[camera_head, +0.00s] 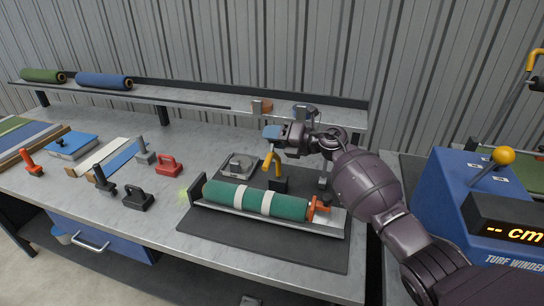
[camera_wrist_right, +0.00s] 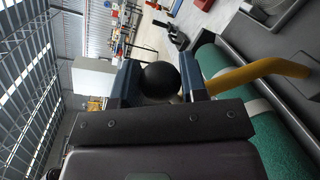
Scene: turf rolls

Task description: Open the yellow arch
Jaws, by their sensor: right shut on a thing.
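The yellow arch (camera_head: 268,160) rises from a black block behind the green turf roll (camera_head: 260,200). It shows as a yellow bar (camera_wrist_right: 258,75) in the right wrist view, running toward the fingers. My right gripper (camera_head: 271,132) is at the arch's upper end, above and behind the roll. In the right wrist view my right gripper (camera_wrist_right: 160,88) is shut on a black ball knob (camera_wrist_right: 160,77). The bar's join to the knob is hidden by a finger. My left gripper is not in view.
The roll, with white bands and an orange handle (camera_head: 317,208), lies in a tray on a dark mat (camera_head: 260,243). A metal fixture (camera_head: 238,166) stands behind it. A shelf (camera_head: 190,95) runs along the back. Red and black clamps stand left; the blue winder (camera_head: 450,200) is right.

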